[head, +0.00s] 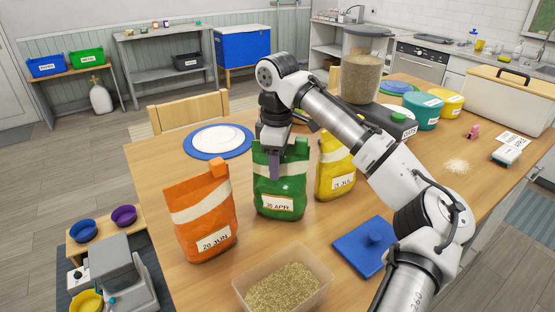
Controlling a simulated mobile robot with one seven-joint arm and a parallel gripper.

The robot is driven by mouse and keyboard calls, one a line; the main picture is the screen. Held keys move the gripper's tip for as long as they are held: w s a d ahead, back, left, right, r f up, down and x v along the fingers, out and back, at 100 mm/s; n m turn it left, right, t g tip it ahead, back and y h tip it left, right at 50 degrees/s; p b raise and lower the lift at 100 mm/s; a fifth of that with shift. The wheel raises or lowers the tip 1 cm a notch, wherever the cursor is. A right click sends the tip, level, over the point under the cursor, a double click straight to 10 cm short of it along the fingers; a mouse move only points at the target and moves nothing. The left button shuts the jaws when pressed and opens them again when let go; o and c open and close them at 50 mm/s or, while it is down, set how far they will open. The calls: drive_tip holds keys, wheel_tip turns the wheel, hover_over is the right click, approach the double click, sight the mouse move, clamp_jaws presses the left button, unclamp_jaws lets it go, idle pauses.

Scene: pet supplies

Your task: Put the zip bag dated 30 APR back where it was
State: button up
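The green zip bag (281,197) labelled 30 APR is upright at the middle of the wooden table. It is between the orange bag (204,222) labelled 20 JUN on the left and a yellow bag (338,167) on the right, whose label is small. My gripper (289,170) points down at the top of the green bag, with its purplish fingers overlapping the bag's upper part. I cannot tell whether they are closed on it, nor whether the bag's base touches the table.
An open tub of grain (283,290) stands at the front, with a blue lid (364,245) to its right. A white plate on a blue mat (217,156) lies behind the orange bag. A clear container (362,78) stands at the back, behind my arm.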

wheel_tip(320, 180, up, 12)
drive_tip(key=shift+s, duration=0.2)
idle(0.5)
idle(1.1)
